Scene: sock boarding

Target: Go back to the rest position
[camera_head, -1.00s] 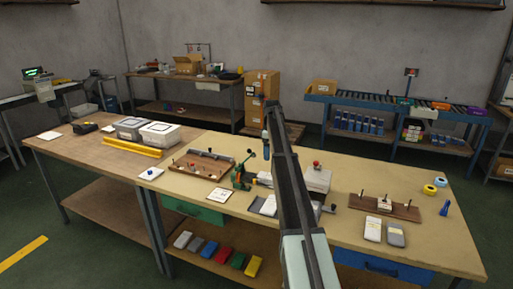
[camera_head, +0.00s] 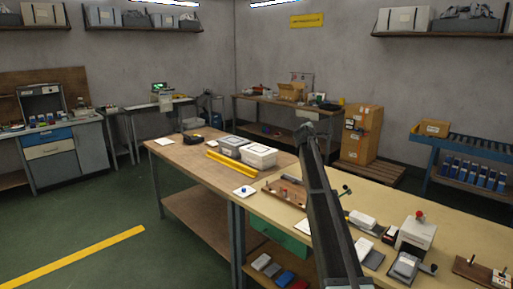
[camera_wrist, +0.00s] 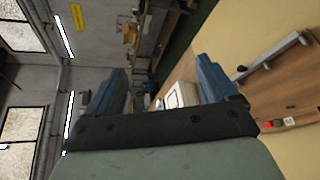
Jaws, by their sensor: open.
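My gripper (camera_wrist: 160,84) shows in the wrist view with its two blue fingers wide apart and nothing between them. It points across the workbench toward the back of the room, and the picture is turned on its side. In the head view my dark arm rises over the workbench (camera_head: 345,189), and its fingers cannot be made out there. A wooden fixture board (camera_head: 287,200) lies left of the arm, partly hidden by it. It also shows at the right of the wrist view (camera_wrist: 285,90).
A white press-like device (camera_head: 416,234) and grey packs (camera_head: 405,264) are right of the arm. Cartons (camera_head: 362,135) stand behind the bench. The air around the arm looks clear.

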